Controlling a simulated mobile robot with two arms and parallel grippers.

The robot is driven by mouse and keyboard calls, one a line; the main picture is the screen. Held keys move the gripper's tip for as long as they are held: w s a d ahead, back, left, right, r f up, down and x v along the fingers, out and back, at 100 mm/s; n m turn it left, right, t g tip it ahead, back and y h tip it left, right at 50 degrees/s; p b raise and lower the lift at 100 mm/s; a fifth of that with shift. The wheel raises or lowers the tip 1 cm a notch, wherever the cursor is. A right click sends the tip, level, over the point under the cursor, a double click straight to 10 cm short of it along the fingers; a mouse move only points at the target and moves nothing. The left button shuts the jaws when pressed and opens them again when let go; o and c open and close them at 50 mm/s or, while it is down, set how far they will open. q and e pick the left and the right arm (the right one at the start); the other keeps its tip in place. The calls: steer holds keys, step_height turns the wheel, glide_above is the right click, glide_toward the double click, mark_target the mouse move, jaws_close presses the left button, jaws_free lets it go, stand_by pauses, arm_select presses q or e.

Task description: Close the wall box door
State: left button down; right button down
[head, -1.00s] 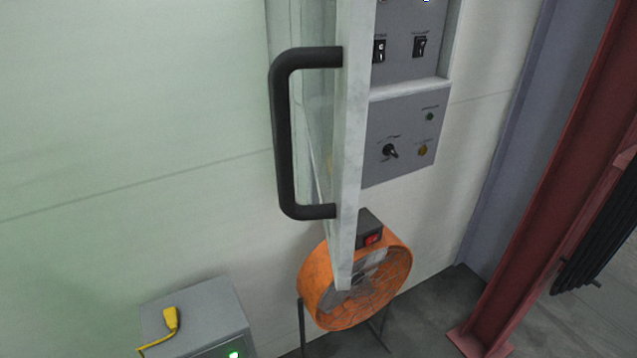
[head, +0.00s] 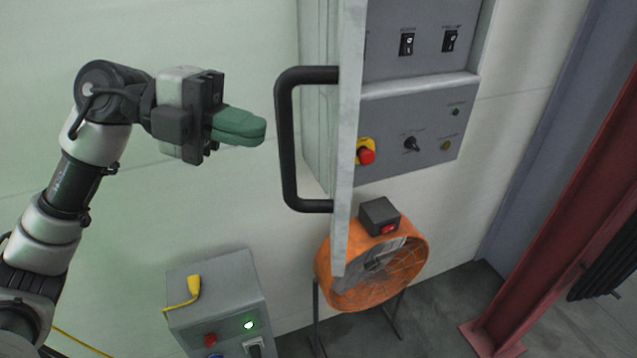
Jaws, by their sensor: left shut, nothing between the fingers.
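The wall box door (head: 346,130) stands open, seen nearly edge-on, with a black bar handle (head: 287,140) on its left side. Behind it to the right is the wall box (head: 415,125), a grey panel with switches, a knob and a red button on yellow. My left gripper (head: 262,131) has green fingers, is shut and empty, and points right toward the handle. In the picture its tips are just left of the handle with a small gap. I cannot tell their difference in depth. My right gripper is not in view.
An orange drum fan (head: 372,268) stands on the floor below the door. A grey box (head: 215,295) with a yellow plug (head: 190,290) on it is at the lower left. A red steel column (head: 570,220) rises at the right. The pale wall left of the handle is bare.

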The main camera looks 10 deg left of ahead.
arm_select(q)
steer(key=s+a+t+y, duration=0.2)
steer(key=s+a+y, duration=0.15)
steer(key=y, duration=0.25)
steer(key=d+r+p+x, duration=0.1)
steer(key=p+x, duration=0.3)
steer(key=x, duration=0.8)
steer(key=shift+w+d+n+y+p, duration=0.25)
steer(key=shift+d+n+y+p, duration=0.05)
steer(key=shift+n+y+p, duration=0.1)
steer(key=shift+r, duration=0.1)
